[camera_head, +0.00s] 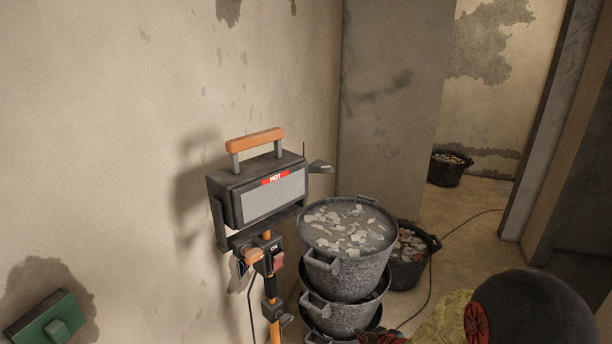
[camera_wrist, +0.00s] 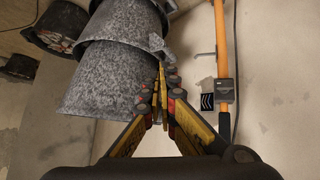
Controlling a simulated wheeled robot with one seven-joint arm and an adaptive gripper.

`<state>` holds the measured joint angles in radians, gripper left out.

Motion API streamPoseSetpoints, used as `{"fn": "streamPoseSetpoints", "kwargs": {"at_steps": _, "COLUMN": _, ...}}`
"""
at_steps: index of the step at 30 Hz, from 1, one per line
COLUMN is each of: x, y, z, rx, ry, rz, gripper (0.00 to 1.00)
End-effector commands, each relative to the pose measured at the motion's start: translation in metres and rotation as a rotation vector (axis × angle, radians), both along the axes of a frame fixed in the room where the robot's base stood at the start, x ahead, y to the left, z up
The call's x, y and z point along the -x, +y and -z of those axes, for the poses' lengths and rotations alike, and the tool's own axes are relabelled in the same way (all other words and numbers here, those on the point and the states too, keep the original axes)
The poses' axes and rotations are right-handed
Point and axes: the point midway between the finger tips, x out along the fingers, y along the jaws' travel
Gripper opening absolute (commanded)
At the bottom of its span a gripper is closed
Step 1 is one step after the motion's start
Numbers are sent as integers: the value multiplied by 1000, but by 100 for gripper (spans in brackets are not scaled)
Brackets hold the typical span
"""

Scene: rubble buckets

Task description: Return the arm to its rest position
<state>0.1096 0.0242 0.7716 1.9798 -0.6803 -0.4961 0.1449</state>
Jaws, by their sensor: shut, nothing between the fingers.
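My gripper (camera_wrist: 163,88) is in the middle of the wrist view. Its yellow and black fingers are together at the tips with nothing between them. The tips lie beside a handle of the stacked grey buckets (camera_wrist: 105,80); whether they touch it cannot be told. In the head view my arm reaches in from the lower right, and its end is low in front of the bucket stack (camera_head: 345,279), mostly cut off by the bottom edge. The top bucket is full of pale rubble.
A work lamp (camera_head: 262,192) marked HOT stands left of the stack on an orange pole (camera_wrist: 223,50). Another rubble bucket (camera_head: 408,270) is behind the stack, and one (camera_head: 446,170) is farther back. A cable (camera_head: 462,229) crosses the floor. A green box (camera_head: 48,319) is at lower left.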

Motion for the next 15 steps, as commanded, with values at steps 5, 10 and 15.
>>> {"fn": "streamPoseSetpoints", "kwargs": {"at_steps": 5, "x": 45, "y": -54, "z": -25, "rx": 137, "ry": 195, "rz": 179, "gripper": 0}}
{"fn": "streamPoseSetpoints", "kwargs": {"at_steps": 10, "x": 113, "y": -80, "z": -72, "rx": 191, "ry": 379, "rz": 334, "gripper": 0}}
{"fn": "streamPoseSetpoints", "kwargs": {"at_steps": 15, "x": 199, "y": -73, "z": -137, "rx": 157, "ry": 538, "rz": 447, "gripper": 0}}
